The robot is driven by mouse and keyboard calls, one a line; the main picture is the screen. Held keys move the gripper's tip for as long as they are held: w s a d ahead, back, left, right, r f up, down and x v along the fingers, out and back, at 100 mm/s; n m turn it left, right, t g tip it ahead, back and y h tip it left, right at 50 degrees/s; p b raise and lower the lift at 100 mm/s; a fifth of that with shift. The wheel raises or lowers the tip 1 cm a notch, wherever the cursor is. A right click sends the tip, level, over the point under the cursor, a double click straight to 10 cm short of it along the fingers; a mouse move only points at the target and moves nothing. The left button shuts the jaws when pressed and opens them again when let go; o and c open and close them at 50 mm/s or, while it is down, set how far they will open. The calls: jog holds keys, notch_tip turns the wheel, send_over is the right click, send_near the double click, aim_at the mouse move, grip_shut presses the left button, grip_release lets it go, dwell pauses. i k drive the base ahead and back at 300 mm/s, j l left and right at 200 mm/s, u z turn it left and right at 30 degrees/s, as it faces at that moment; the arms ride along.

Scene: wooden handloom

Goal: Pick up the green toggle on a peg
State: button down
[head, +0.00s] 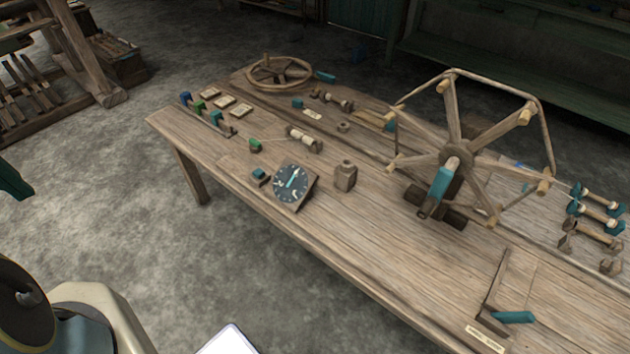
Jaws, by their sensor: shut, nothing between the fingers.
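The green toggle (198,106) sits on a peg of a small wooden rack (208,119) at the left end of the workbench. Another small green piece (255,145) lies on the bench to the right of the rack, near a pale spool (304,138). My gripper does not show in this view.
Small label plates (225,101) lie just behind the rack. The floor (110,215) left of the bench is clear.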

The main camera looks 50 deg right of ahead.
aim_at(251, 140)
jog(key=z, duration=1.45)
